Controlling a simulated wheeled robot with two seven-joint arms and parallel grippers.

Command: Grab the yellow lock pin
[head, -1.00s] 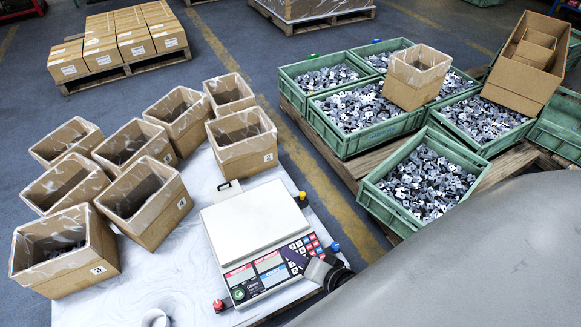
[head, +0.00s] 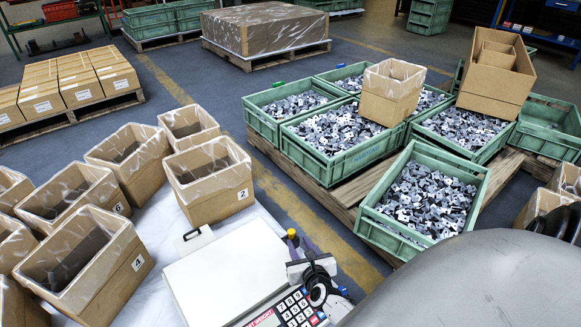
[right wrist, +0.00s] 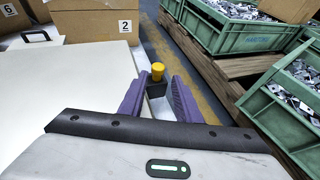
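The yellow lock pin (head: 291,233) stands at the far right corner of the white-topped scale (head: 215,265). In the right wrist view, its yellow head (right wrist: 157,68) shows upright just beyond the fingertips, in line with the gap between them. My right gripper (head: 301,245) is over the scale's right edge, with its purple fingers close to the pin. In the right wrist view, the fingers of my right gripper (right wrist: 155,84) are apart, with nothing held between them. My left gripper is not in view.
Open cartons (head: 80,264) stand left of and behind the scale, one labelled 2 (head: 210,190) close behind it. Green crates of stamped parts (head: 424,200) sit on a pallet to the right. A yellow floor line (head: 300,210) runs between.

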